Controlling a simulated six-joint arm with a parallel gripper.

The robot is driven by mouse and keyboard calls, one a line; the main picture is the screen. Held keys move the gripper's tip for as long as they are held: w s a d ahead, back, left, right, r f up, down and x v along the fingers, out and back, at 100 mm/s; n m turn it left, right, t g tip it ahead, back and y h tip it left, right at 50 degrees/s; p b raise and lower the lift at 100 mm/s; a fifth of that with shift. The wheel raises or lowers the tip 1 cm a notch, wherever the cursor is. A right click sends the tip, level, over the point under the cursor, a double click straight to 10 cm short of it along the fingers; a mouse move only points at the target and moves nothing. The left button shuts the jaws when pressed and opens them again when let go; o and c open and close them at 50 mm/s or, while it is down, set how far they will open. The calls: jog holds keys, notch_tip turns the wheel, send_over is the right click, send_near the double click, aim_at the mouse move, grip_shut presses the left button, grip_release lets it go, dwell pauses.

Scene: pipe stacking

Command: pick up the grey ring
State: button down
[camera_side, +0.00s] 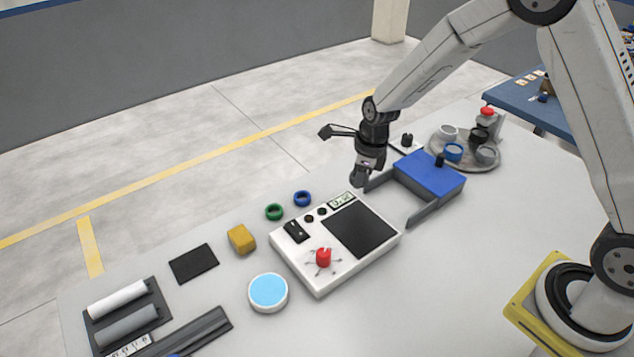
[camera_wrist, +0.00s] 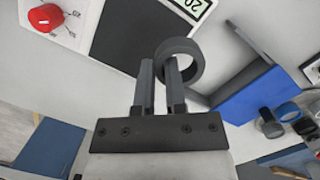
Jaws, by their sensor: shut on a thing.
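The grey ring (camera_wrist: 181,43) is dark grey and held at the tips of my gripper (camera_wrist: 160,66) in the wrist view. One finger lies outside its wall and the other reaches into its opening. In the side view the ring (camera_side: 356,181) shows small at the lower end of my gripper (camera_side: 362,173). It is just behind the white device's display and beside the blue-topped fixture. I cannot tell from these views how far it is above the table.
The white device (camera_side: 312,278) with a red knob (camera_side: 323,257) stands in front. The blue fixture (camera_side: 430,172) with grey rails is to the right. Green (camera_side: 274,212) and blue (camera_side: 302,198) rings lie left. A round tray (camera_side: 490,163) holds several cups.

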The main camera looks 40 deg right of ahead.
jog(key=shift+s+r, duration=0.15)
jog(key=shift+s, duration=0.15)
dwell(0.5)
